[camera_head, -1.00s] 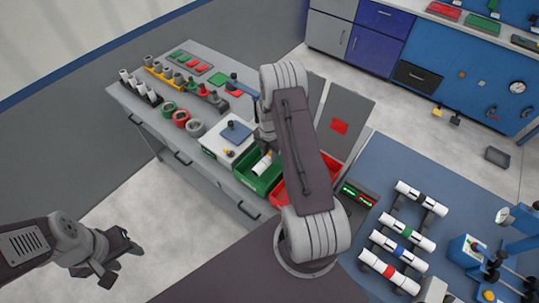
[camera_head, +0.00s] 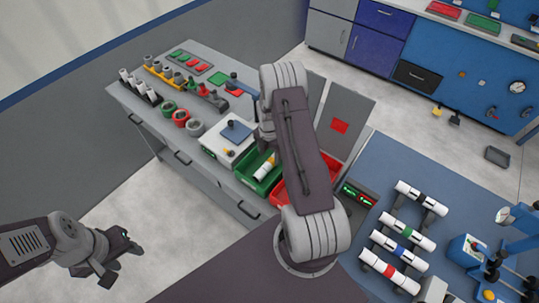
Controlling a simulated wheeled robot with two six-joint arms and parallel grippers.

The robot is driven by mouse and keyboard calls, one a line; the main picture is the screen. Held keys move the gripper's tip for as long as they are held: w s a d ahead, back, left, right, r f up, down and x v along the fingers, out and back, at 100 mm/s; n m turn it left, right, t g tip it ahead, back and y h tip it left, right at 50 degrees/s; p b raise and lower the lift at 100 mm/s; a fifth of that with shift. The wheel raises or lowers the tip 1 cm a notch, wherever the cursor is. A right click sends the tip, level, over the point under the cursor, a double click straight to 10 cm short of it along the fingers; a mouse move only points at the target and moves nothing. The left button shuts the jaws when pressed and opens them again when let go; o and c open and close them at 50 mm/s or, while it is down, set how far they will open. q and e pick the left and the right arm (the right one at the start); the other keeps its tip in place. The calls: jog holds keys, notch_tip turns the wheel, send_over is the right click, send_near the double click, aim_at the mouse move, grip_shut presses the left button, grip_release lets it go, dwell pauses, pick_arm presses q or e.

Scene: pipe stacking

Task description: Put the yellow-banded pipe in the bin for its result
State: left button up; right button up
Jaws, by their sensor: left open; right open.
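The yellow-banded pipe (camera_head: 263,171) is white with a yellow band near its upper end. It lies tilted in the green bin (camera_head: 245,178) on the grey bench. My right gripper (camera_head: 266,146) is just above the pipe, pointing down, open and apart from it; my own arm hides part of the gripper. A red bin (camera_head: 277,192) stands beside the green bin, largely hidden under my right arm. My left gripper (camera_head: 106,270) is open and empty over the floor at the lower left.
Pipes with black, green, blue and red bands (camera_head: 397,245) rest on racks on the blue table. A display box (camera_head: 358,194) with green and red digits stands at that table's left edge. Fittings and a white device (camera_head: 229,142) occupy the bench.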

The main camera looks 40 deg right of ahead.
aim_at(269, 161)
notch_tip(269, 161, up, 9)
jog(key=b, duration=0.1)
jog(key=shift+b, duration=0.3)
jog(key=shift+w, duration=0.1)
dwell(0.5)
jog(key=w+a+r+n+t, duration=0.1)
jog(key=w+a+r+n, duration=0.15)
jog(key=a+r, duration=0.35)
jog(key=s+a+r+m, duration=0.3)
jog(key=s+a+m, duration=0.15)
jog(key=a, duration=0.35)
jog(key=s+a+f+m, duration=0.2)
jog(key=s+m, duration=1)
jog(key=m, duration=0.7)
jog(key=shift+s+a+m+b, duration=0.15)
jog(key=shift+a+m+b, duration=0.15)
jog(key=shift+a+b, duration=0.25)
jog(key=shift+a+f, duration=0.1)
